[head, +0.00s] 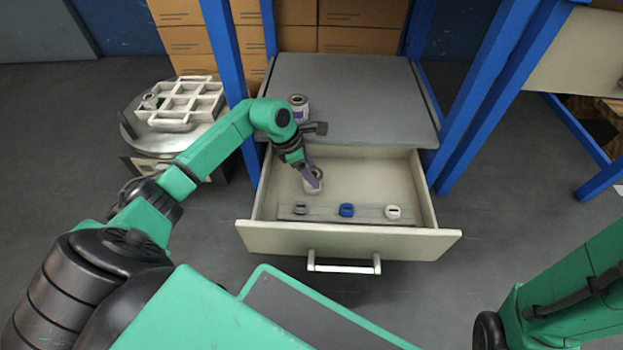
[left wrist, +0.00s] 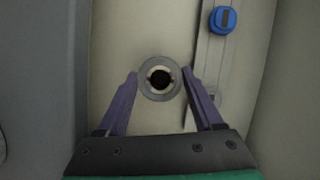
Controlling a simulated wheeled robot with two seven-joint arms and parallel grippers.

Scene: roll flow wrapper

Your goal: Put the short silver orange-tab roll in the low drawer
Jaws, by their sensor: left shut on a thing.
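The low drawer (head: 350,238) is pulled open under the grey worktop. My left gripper (head: 313,177) reaches down into it, toward the left of its inside. It is shut on a short silver roll (head: 313,187), which stands upright with its open core facing up. In the left wrist view the roll (left wrist: 160,78) sits between the tips of my left gripper (left wrist: 160,88), over the pale drawer floor. I cannot make out an orange tab, nor whether the roll touches the floor. My right gripper is out of view; only part of that arm shows at lower right.
A rail (head: 370,215) along the drawer front carries grey, blue (head: 346,210) and white pieces. Another roll (head: 298,106) stands on the worktop (head: 345,90). A white rack (head: 185,103) with a roll stands at left. Blue posts flank the drawer; its right side is clear.

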